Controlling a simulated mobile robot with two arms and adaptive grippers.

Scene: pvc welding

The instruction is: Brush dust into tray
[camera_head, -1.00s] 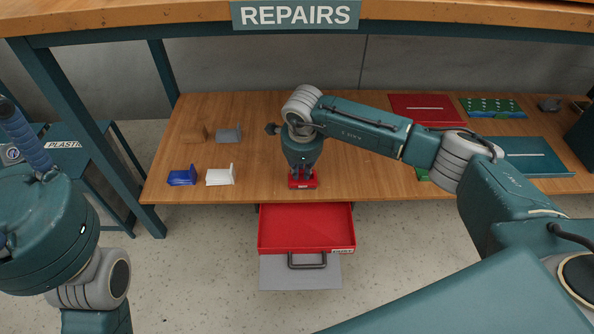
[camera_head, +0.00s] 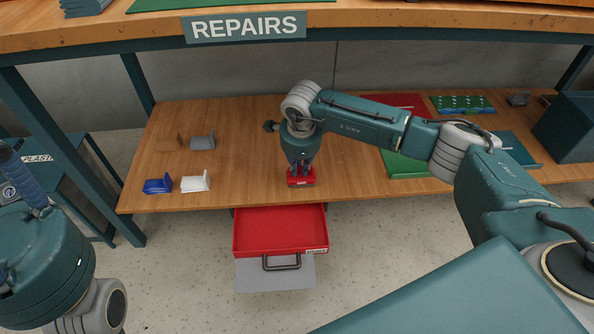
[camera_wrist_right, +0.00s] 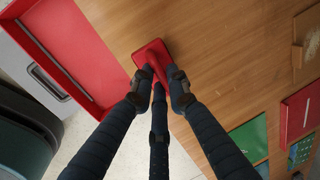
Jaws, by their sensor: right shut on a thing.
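My right gripper (camera_head: 301,166) is shut on a red brush (camera_head: 301,178). The brush is upright, bristles down, at the front edge of the wooden table; it also shows in the right wrist view (camera_wrist_right: 151,55). The bristles are hidden there. The red tray (camera_head: 281,249), pulled out like a drawer with a black handle, sits below the table edge, a little left of and below the brush. It also shows in the right wrist view (camera_wrist_right: 60,75). I make out no dust. My left gripper (camera_head: 22,180) shows only in part at the left edge; its fingertips are cut off.
A blue block (camera_head: 158,185), a white block (camera_head: 195,183), a grey block (camera_head: 203,143) and a brown block (camera_head: 169,143) stand on the table's left. A green mat (camera_head: 403,166) and a dark box (camera_head: 565,128) are at right. A shelf (camera_head: 370,27) spans above.

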